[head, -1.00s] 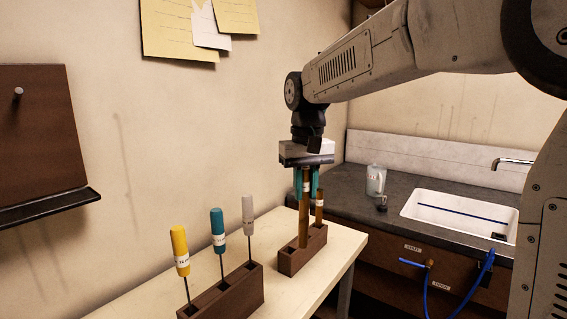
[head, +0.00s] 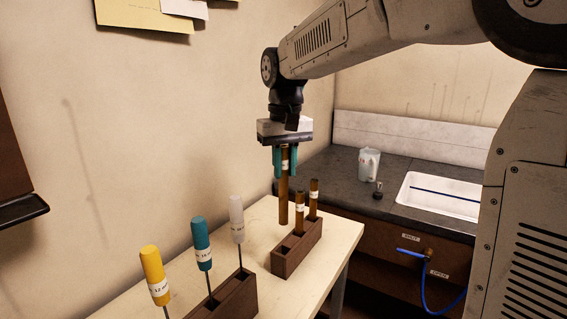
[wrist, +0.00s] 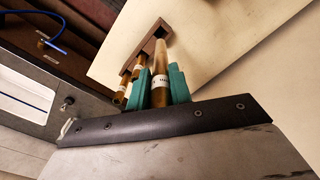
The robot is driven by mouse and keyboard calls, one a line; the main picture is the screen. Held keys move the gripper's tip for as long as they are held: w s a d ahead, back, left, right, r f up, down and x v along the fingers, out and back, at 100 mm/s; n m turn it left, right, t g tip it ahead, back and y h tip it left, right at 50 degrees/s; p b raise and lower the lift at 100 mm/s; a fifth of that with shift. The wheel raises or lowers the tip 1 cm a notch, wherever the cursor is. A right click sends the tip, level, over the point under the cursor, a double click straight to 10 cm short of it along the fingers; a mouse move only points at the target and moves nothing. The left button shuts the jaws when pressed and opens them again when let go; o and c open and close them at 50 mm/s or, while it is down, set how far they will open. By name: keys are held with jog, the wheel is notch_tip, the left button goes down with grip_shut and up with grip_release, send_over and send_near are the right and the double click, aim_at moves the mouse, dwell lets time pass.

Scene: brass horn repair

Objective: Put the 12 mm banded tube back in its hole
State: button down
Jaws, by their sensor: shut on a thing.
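My gripper (head: 287,165) is shut on a brass-brown tube (head: 283,200) with a white label band, its print too small to read. The tube hangs upright, its lower end in the air above a dark wooden rack (head: 296,262) on the pale bench. Two shorter-looking banded tubes (head: 299,205) (head: 313,192) stand in the rack, and an open hole shows at its near end. In the wrist view, the held tube (wrist: 160,75) sits between the teal fingers (wrist: 160,88), with the rack (wrist: 150,40) beyond it.
A second wooden rack (head: 232,298) at the front holds yellow (head: 154,272), teal (head: 202,240) and grey (head: 237,218) handled tools. A dark counter with a clear jug (head: 369,164) and a white sink (head: 440,195) stands behind. Bare bench lies around the tube rack.

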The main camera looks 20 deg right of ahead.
send_near(284, 224)
jog(key=shift+w+d, duration=0.1)
jog(key=shift+w, duration=0.05)
dwell(0.3)
jog(key=shift+f, duration=4.75)
dwell(0.4)
jog(key=c, duration=1.2)
grip_release()
jog(key=shift+r, duration=3.85)
